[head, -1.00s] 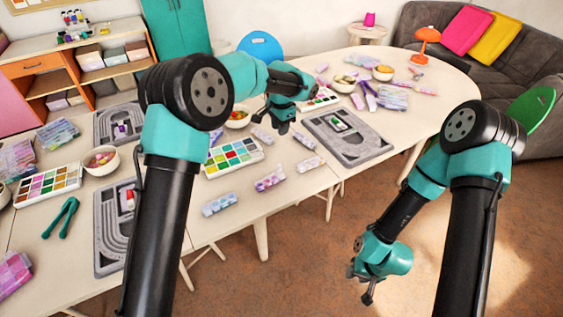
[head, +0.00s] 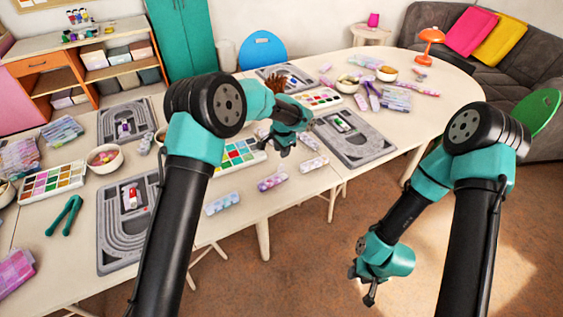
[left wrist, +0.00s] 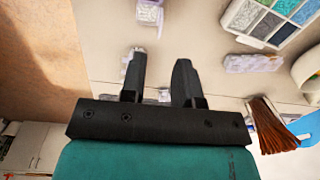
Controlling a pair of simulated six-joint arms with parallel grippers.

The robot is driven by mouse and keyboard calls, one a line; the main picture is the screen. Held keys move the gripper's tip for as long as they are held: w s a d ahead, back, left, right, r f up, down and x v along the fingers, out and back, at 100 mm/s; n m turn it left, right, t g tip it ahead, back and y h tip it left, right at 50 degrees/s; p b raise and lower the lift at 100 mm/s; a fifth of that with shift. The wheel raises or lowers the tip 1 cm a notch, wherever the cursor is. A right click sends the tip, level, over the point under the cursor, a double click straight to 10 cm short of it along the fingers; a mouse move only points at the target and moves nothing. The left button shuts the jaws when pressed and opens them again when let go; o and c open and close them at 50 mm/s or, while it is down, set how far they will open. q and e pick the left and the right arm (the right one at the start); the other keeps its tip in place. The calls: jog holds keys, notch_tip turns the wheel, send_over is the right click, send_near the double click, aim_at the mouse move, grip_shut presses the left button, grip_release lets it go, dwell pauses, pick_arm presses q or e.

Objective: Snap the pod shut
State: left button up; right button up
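Several small pastel pods lie on the table, among them a blue-lilac one (head: 222,203), a pink-purple one (head: 272,182) and a pale one (head: 313,164). I cannot tell which pod has its lid up. My left gripper (head: 283,150) hangs above the table near these pods. In the left wrist view its two fingers (left wrist: 158,75) are apart, with a pale item partly hidden behind one finger. A lilac pod (left wrist: 150,12) shows ahead of the fingers, and another pod (left wrist: 254,62) lies to the right. My right gripper (head: 368,297) hangs off the table, too small to read.
Grey bead boards (head: 354,150) and (head: 112,255) lie on the table. Bead palettes (head: 52,182), bowls (head: 104,158) and green tongs (head: 63,216) stand around. A brush cluster (head: 288,88) is behind my left gripper. Open floor lies at the front right.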

aim_at(281, 168)
pick_arm(q)
notch_tip(281, 168, down, 7)
jog(key=shift+w+a+r, duration=0.15)
jog(key=shift+c, duration=0.3)
grip_shut()
